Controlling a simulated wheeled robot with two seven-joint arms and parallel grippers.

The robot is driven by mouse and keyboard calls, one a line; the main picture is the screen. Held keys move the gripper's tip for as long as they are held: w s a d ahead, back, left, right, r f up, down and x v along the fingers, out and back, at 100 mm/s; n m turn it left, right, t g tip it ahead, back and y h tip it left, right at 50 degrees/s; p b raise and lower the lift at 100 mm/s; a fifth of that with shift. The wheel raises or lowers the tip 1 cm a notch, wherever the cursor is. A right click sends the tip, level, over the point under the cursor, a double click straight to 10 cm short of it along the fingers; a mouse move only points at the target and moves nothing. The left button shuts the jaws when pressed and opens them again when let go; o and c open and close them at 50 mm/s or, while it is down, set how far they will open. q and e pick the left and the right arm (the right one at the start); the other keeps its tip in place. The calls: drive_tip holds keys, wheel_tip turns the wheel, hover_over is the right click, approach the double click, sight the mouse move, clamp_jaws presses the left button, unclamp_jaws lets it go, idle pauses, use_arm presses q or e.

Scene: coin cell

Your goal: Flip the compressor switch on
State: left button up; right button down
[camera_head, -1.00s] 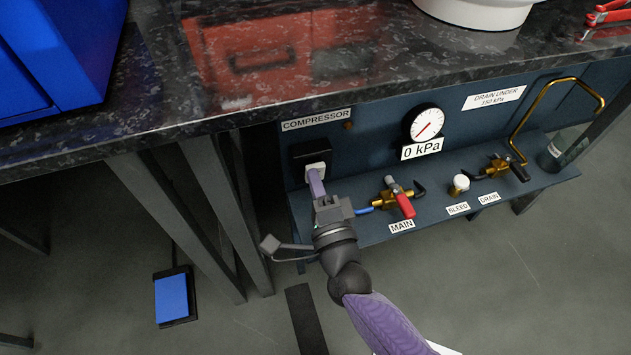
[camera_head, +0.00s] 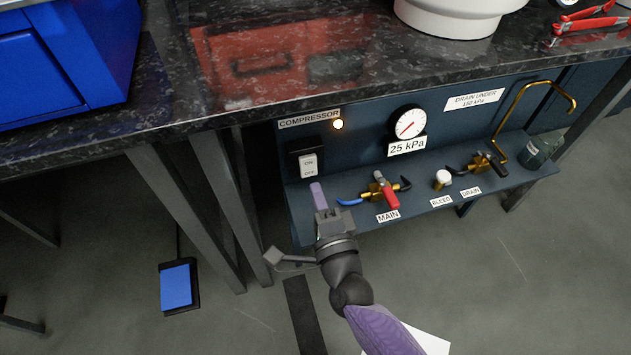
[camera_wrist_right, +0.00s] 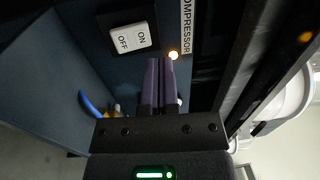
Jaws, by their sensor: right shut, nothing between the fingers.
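The compressor switch (camera_head: 308,164) is a white rocker marked ON and OFF in a black housing, under the COMPRESSOR label (camera_head: 309,119) on the blue panel. The indicator lamp (camera_head: 338,124) beside the label glows. The pressure gauge (camera_head: 408,122) reads 25 kPa. My right gripper (camera_head: 317,187) is shut and empty, its purple fingers just below the switch and apart from it. In the right wrist view the switch (camera_wrist_right: 131,38) shows up and left of the closed fingers (camera_wrist_right: 159,65), and the lamp (camera_wrist_right: 173,55) is lit. My left gripper is not in view.
The red-handled MAIN valve (camera_head: 388,194), white BLEED knob (camera_head: 442,178) and DRAIN valve (camera_head: 488,163) stand on the shelf to the right. The dark countertop (camera_head: 250,85) overhangs the panel. A blue pedal (camera_head: 177,286) lies on the floor at left.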

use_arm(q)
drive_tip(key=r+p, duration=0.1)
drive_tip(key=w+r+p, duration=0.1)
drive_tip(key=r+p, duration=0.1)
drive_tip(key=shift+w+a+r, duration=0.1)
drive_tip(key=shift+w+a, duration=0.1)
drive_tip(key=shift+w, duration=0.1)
use_arm(e)
drive_tip(key=r+v, duration=0.1)
drive_tip(key=v, duration=0.6)
drive_tip(key=shift+s+r, duration=0.25)
drive_tip(key=shift+r, duration=0.15)
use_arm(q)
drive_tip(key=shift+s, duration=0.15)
